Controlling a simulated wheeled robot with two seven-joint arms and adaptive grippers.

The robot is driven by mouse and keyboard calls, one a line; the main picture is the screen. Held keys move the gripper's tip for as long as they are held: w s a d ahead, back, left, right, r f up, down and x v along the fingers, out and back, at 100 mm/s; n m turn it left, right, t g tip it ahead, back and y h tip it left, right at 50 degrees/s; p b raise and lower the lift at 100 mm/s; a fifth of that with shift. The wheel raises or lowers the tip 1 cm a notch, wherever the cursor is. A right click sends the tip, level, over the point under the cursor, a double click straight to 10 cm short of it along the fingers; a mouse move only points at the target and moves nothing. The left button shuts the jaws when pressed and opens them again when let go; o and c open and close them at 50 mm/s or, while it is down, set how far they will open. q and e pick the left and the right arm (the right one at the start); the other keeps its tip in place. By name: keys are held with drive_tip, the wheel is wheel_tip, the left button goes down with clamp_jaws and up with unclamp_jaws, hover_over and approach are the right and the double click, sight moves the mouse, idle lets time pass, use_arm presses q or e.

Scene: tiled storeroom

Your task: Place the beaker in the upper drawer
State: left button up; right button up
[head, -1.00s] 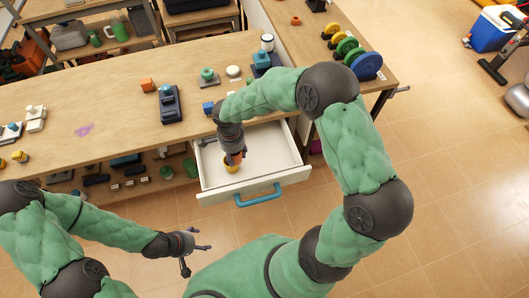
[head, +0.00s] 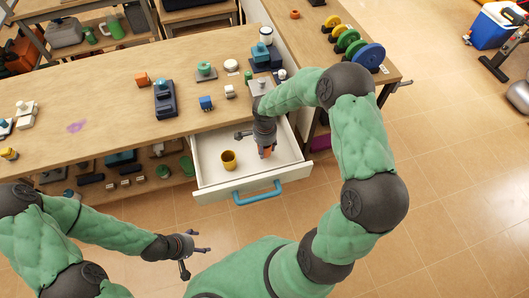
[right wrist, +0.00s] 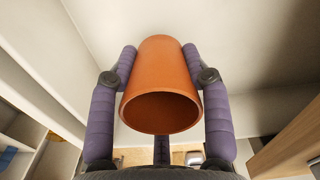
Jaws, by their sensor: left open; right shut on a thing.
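The orange beaker (right wrist: 160,85) is between the two fingers of my right gripper (right wrist: 162,75) in the right wrist view, with its open mouth towards the camera. In the head view a little of the beaker (head: 265,153) shows below my right gripper (head: 265,146), over the right part of the open white drawer (head: 213,188). I cannot tell whether the beaker touches the drawer floor. A yellow cup (head: 228,160) stands in the drawer, left of the beaker and apart from it. My left gripper (head: 198,253) is open and empty, in front of the drawer.
The drawer has a blue handle (head: 258,194). The wooden tabletop (head: 110,95) above holds a dark device (head: 167,100), a blue block (head: 206,103) and other small items. Coloured discs (head: 369,57) stand on the right-hand counter. The tiled floor at right is mostly clear.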

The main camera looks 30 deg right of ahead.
sight(265, 152)
drive_tip(key=shift+f+b, duration=0.55)
drive_tip(key=shift+f, duration=0.85)
drive_tip(key=shift+f, duration=0.2)
drive_tip(key=o, duration=1)
drive_tip(key=shift+o, duration=0.2)
drive_tip(key=shift+r, duration=0.15)
drive_tip(key=shift+r, duration=0.15)
wheel_tip(265, 152, up, 12)
drive_tip(key=p, duration=0.4)
drive_tip(key=shift+p, duration=0.4)
